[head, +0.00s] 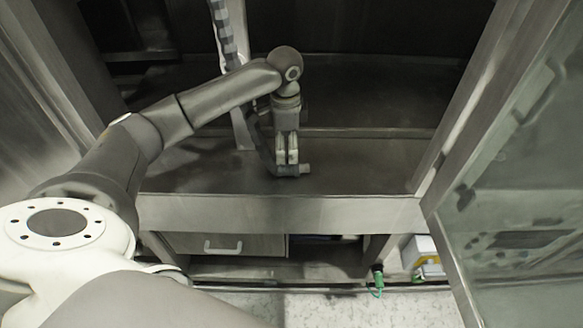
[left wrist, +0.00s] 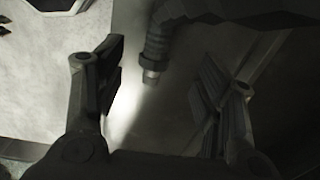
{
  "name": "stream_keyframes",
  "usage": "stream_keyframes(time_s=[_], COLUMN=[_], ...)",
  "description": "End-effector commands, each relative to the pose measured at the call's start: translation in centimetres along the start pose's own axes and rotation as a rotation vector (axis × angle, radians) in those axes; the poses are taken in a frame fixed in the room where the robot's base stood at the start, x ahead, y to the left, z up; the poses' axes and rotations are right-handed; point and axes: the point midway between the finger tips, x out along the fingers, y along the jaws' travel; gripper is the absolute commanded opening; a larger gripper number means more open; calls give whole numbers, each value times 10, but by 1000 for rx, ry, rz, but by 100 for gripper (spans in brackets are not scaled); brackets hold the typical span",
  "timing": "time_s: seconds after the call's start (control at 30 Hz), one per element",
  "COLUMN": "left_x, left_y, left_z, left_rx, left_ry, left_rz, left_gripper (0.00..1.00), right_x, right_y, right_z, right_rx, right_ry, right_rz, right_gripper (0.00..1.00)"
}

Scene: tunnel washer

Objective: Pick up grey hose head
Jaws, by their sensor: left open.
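The grey hose head (head: 294,170) lies on the dark steel ledge inside the washer in the head view, just under my left gripper (head: 287,157). My left gripper points down over it, open, and partly hides it. In the left wrist view the grey hose head (left wrist: 155,52) shows as a ribbed dark piece with a narrower tip, in the gap between the two spread fingers of my left gripper (left wrist: 158,76). I cannot tell whether either finger touches it. My right gripper is not in view.
A ribbed hose (head: 222,28) hangs at the top beside a metal post. A steel door (head: 520,180) with glass stands open at the right. A drawer (head: 223,245) sits below the ledge (head: 370,180). The ledge's right part is bare.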

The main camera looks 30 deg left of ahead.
Motion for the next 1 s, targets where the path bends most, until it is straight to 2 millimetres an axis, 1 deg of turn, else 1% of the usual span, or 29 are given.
stream_keyframes(time_s=[0.03, 0.13, 0.27, 0.37, 0.53, 0.63, 0.77, 0.97, 1.0], left_x=[8, 21, 32, 38, 60, 76, 84, 84, 84], left_y=[1, 1, 1, 2, 4, 4, 3, 3, 3], left_z=[1, 0, 0, 0, 1, 1, 0, 0, 0], left_rx=[0, 1, 1, 1, 0, 1, 1, 1, 1], left_ry=[-3, -1, -1, -1, -2, -1, 1, 1, 1], left_rz=[3, 1, 1, 0, 1, 0, -2, -3, -3], left_gripper=[62, 62, 62, 62, 62, 62, 62, 62, 57], right_x=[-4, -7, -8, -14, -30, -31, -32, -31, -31], right_y=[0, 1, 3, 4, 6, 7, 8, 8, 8], right_z=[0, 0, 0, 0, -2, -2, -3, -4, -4], right_rx=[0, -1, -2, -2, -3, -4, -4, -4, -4], right_ry=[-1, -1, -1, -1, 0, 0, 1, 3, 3], right_rz=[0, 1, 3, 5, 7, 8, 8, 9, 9], right_gripper=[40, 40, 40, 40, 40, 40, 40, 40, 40])
